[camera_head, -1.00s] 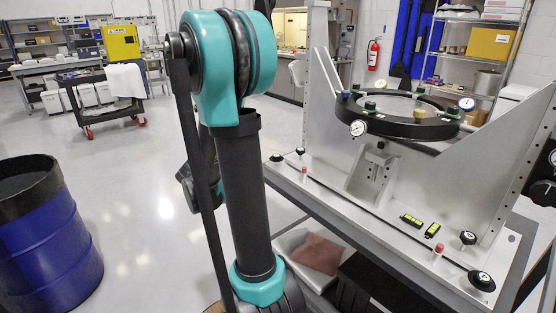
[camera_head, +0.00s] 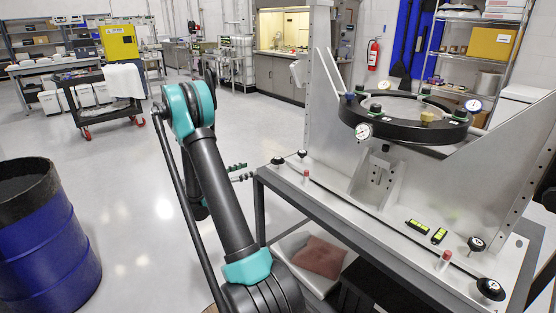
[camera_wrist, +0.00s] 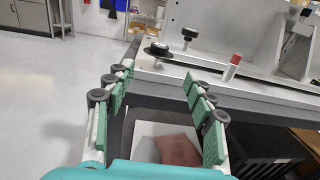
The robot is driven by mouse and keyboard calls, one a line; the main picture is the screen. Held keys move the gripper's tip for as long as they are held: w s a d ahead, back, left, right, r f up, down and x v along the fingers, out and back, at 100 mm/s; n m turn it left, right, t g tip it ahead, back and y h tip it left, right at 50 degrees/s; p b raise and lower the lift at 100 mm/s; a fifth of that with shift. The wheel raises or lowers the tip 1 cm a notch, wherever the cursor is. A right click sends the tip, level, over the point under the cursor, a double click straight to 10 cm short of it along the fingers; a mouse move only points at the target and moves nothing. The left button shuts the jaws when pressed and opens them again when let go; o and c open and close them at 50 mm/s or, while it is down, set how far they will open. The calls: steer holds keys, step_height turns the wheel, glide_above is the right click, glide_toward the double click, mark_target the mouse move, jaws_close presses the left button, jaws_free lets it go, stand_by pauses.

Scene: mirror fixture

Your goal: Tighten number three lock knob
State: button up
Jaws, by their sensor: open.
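The mirror fixture (camera_head: 395,225) carries black lock knobs at its base ends. At the left end are a front knob (camera_head: 277,160) and a back knob (camera_head: 302,153). At the right end are another back knob (camera_head: 476,243) and a front knob (camera_head: 490,289). Their numbers are not readable. My gripper (camera_head: 240,172) is left of the left end, apart from the knobs. In the wrist view my gripper (camera_wrist: 158,77) is open and empty, with green-padded fingers. Beyond the fingertips are the front left knob (camera_wrist: 157,50) and back left knob (camera_wrist: 190,35).
Red-topped pins (camera_head: 306,175) (camera_head: 445,259) stand near the knobs. A black ring with dial gauges (camera_head: 405,125) sits above the base. A reddish cloth (camera_head: 319,256) lies on the lower shelf. A blue drum (camera_head: 45,240) stands left; floor between is clear.

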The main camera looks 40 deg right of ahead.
mark_target(278, 157)
steer(key=d, duration=1.6)
steer(key=shift+w+d, duration=0.35)
steer(key=c, duration=1.2)
